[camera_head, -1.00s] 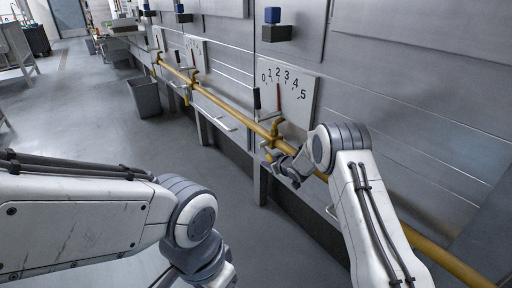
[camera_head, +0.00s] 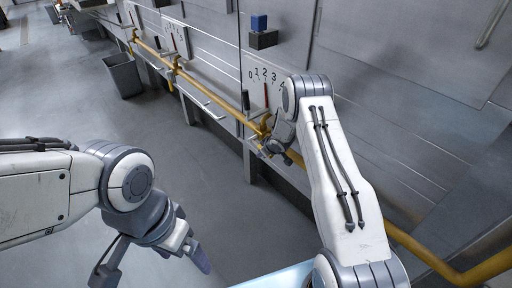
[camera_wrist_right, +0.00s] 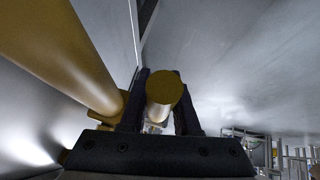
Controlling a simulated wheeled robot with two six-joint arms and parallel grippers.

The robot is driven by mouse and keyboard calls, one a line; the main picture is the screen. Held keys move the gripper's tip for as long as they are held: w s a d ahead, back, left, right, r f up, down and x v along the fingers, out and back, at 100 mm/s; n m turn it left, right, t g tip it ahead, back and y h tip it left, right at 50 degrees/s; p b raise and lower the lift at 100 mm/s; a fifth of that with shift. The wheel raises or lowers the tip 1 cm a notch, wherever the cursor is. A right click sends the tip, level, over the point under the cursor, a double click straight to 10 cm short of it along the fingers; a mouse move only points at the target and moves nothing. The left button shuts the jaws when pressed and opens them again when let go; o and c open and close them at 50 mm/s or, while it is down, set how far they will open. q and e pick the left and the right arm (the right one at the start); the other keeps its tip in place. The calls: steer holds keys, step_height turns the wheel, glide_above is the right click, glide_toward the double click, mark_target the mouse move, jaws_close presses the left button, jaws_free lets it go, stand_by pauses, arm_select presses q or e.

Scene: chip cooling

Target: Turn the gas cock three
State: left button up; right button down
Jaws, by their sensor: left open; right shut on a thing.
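The gas cock (camera_wrist_right: 163,88) shows in the right wrist view as a yellow round-ended piece between the two dark fingers of my right gripper (camera_wrist_right: 160,105). The right gripper is shut on it. In the head view my right gripper (camera_head: 276,147) is at the yellow gas pipe (camera_head: 220,102), below the numbered dial (camera_head: 258,87), and the cock is largely hidden by the gripper and arm. The dial has a red needle that stands about upright, below the 2. My left gripper (camera_head: 152,268) is open and empty over the floor, away from the wall.
A black handle (camera_head: 246,100) stands left of the dial. A blue block (camera_head: 259,22) sits on a dark bracket above it. Similar dials and cocks line the wall farther off. A grey bin (camera_head: 124,76) stands on the floor. The left floor is open.

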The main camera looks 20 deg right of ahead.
steer(key=shift+d, duration=0.1)
stand_by(0.3)
steer(key=c, duration=0.7)
jaws_free()
steer(key=shift+o, duration=0.2)
steer(key=shift+r, duration=0.1)
steer(key=p+v, duration=0.1)
steer(key=v, duration=0.9)
steer(key=shift+r, duration=0.15)
steer(key=shift+s, duration=0.1)
